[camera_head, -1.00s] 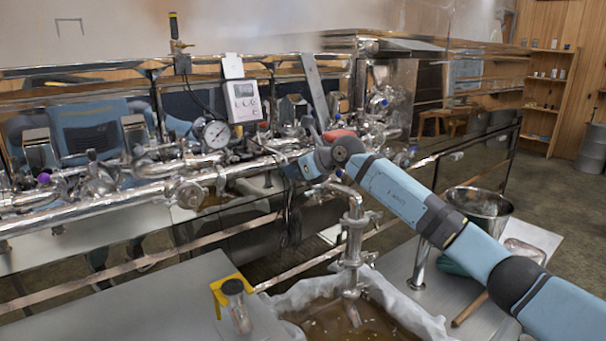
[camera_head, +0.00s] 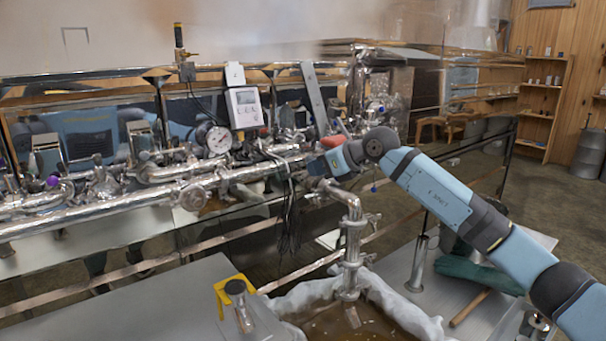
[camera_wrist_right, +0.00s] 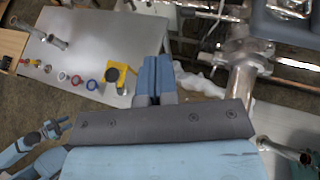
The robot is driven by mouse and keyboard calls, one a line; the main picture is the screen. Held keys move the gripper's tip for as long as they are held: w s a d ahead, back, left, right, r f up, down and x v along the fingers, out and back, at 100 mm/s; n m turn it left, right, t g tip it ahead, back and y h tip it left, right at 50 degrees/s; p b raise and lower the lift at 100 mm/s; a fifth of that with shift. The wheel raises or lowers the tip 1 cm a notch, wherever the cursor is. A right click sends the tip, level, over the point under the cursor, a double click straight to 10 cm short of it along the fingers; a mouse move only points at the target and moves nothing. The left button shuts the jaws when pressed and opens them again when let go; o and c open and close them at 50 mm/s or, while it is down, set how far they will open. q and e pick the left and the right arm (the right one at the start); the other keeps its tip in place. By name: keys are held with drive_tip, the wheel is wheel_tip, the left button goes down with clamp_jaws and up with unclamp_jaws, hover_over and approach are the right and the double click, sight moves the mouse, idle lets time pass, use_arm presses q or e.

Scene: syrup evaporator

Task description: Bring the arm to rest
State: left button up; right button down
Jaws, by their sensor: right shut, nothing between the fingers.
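My right arm reaches in from the right in the head view. Its gripper (camera_head: 328,164) points left, beside the shiny pipework of the evaporator (camera_head: 240,172). From this angle its fingertips are hard to make out, and I cannot tell how close they are to the pipes. In the right wrist view, the two blue fingers (camera_wrist_right: 154,72) of my right gripper lie together, shut, with nothing between them. A blue arm link with dark joints, likely of my left arm, shows at the lower left of that view.
An outlet pipe (camera_head: 351,245) stands over a cloth-lined vessel (camera_head: 395,310). A yellow bracket (camera_head: 226,290) is at the left table's (camera_head: 110,305) edge. Green gloves (camera_head: 475,272) lie on the right table. A dial gauge (camera_head: 219,140) rises above the pipes.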

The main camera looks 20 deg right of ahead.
drive_tip(key=s+a+f+m+t+y, duration=0.1)
drive_tip(key=s+a+f+m+y, duration=1)
drive_tip(key=s+f, duration=0.45)
drive_tip(key=s+d+f+m+h, duration=0.3)
drive_tip(key=s+f+m+h, duration=0.5)
drive_tip(key=s+f+m, duration=0.7)
drive_tip(key=s+d+f+m+h, duration=0.3)
drive_tip(key=s+f+m+h, duration=0.5)
drive_tip(key=s+f+m, duration=0.65)
use_arm(q)
wheel_tip(320, 180, up, 12)
drive_tip(key=p, duration=1.4)
drive_tip(key=shift+a+r, duration=0.2)
drive_tip(key=shift+a, duration=0.2)
use_arm(e)
wheel_tip(320, 180, up, 8)
drive_tip(key=shift+w+d+r+m, duration=0.2)
drive_tip(key=shift+w+r+m, duration=0.05)
drive_tip(key=shift+w+m, duration=0.15)
